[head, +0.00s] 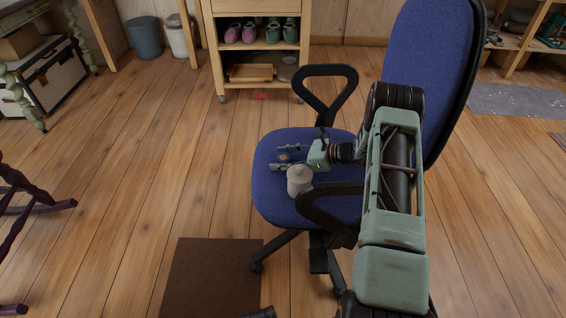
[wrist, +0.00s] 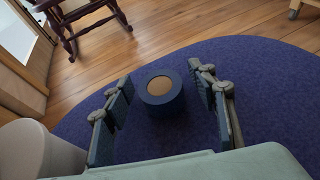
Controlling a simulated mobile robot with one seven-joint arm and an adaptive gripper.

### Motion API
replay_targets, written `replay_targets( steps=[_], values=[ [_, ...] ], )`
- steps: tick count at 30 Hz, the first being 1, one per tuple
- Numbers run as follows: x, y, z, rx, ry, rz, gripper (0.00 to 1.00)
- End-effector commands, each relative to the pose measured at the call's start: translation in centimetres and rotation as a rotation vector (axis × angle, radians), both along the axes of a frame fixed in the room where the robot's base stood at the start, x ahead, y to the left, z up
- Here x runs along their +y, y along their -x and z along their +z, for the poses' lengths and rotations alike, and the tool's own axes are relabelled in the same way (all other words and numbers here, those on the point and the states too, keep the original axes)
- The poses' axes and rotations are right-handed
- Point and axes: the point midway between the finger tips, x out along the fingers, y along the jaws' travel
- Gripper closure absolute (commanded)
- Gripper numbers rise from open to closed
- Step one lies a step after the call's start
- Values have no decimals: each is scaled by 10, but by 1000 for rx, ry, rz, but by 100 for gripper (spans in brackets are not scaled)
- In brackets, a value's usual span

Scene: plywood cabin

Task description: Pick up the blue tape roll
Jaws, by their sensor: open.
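The blue tape roll (wrist: 163,101) sits upright on the blue chair seat, its round tan centre facing up, in the wrist view. My gripper (wrist: 161,80) is open, with one finger on each side of the roll and a visible gap to both. In the head view the roll (head: 284,157) is small and partly hidden between the fingers of my gripper (head: 283,158), low over the seat. Whether the fingers touch the seat is hard to tell. The blue office chair (head: 268,194) carries the roll.
A pale grey lidded cylinder (head: 299,183) stands on the seat close beside my gripper; it also shows in the wrist view (wrist: 38,152). Black armrests (head: 325,72) rise on both sides of the seat, and the backrest (head: 425,60) stands to the right.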

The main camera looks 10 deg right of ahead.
Motion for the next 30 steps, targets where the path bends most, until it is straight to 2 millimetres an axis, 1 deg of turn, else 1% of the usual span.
replay_targets(
  steps=[4, 16, 17, 22, 24, 26, 29, 30],
  values=[
    [-1, 0, 1, 0, 0, -1, 48],
    [-1, 0, 1, 0, 0, -1, 92],
    [-1, 0, 1, 0, 0, -1, 93],
    [-1, 0, 1, 0, 0, -1, 93],
    [-1, 0, 4, -1, 1, -1, 93],
    [-1, 0, 11, -2, 0, -1, 93],
    [-1, -1, 28, -4, 0, -2, 93],
    [-1, -1, 37, -4, 0, -2, 93]
  ],
)
